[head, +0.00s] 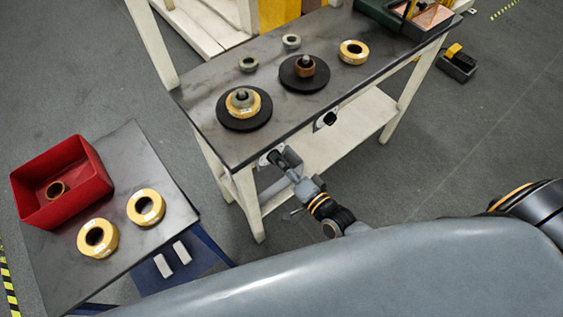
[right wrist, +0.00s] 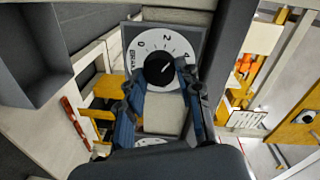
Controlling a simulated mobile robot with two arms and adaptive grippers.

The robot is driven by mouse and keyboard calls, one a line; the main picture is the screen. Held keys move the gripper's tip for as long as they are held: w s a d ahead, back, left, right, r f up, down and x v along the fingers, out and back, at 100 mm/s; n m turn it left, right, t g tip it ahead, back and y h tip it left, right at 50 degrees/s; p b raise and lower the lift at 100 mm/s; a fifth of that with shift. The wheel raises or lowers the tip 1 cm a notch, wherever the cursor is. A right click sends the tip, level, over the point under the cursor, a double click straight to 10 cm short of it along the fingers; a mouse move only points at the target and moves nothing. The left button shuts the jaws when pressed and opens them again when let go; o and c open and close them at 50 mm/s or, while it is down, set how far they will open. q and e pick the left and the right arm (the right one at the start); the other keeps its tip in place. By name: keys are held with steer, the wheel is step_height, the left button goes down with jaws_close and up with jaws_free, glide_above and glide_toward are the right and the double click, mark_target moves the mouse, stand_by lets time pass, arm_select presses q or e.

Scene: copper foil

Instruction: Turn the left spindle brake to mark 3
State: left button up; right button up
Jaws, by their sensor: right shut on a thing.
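The left spindle brake is a black knob (right wrist: 159,69) on a white dial plate (right wrist: 139,60) marked 0, 2 and 4. Its white pointer line points up and right, roughly between 2 and 4; the exact mark is hard to read. My right gripper (right wrist: 162,76) is shut on the knob, one finger on each side. In the head view my right gripper (head: 284,158) is at the bench's front edge, at the left brake's plate (head: 264,160), and hides most of the knob. The left spindle (head: 241,97) stands above with a gold roll on its black disc. My left gripper is not in view.
The right brake knob (head: 327,119) sits further right on the bench front. The right spindle (head: 306,66) carries a copper-brown roll. A gold roll (head: 353,51) lies on the bench (head: 205,92). A side table holds a red bin (head: 85,168) and two gold rolls (head: 98,238).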

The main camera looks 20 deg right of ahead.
stand_by(0.4)
steer(key=o, duration=1.1)
steer(key=shift+o, duration=0.2)
steer(key=shift+s, duration=0.1)
steer(key=f+v, duration=0.1)
steer(key=v, duration=1)
steer(key=shift+s+d+r, duration=0.2)
steer(key=shift+s+r, duration=0.15)
steer(key=shift+r, duration=0.15)
steer(key=shift+f, duration=0.1)
